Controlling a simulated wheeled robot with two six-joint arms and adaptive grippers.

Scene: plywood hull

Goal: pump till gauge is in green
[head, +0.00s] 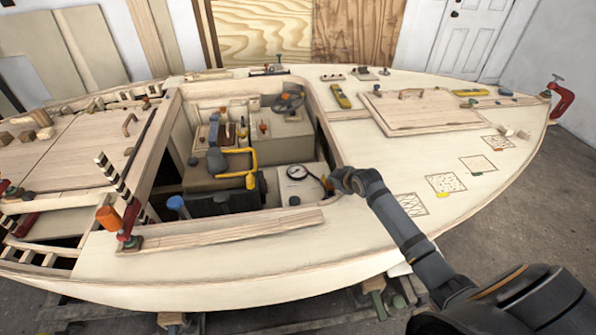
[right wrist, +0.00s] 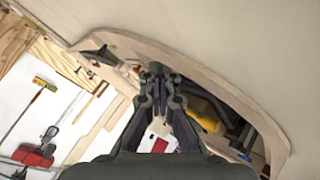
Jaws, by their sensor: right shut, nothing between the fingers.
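A round white gauge (head: 297,172) sits on a pale panel inside the open well of the plywood hull, with a dark hose or lead running off to its right. Its needle and any green zone are too small to read. My right gripper (head: 342,180) is just right of the gauge, at the well's right edge, shut and empty. In the right wrist view its fingertips (right wrist: 160,72) are together over the opening. I cannot tell which part is the pump. My left gripper is not in view.
A yellow bent handle (head: 253,165) stands above a dark box in the well. An orange-handled clamp (head: 109,219) is on the near left edge. The well's wooden rim (head: 320,120) is close to my right gripper. The right foredeck is mostly open, with a hatch board (head: 425,109).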

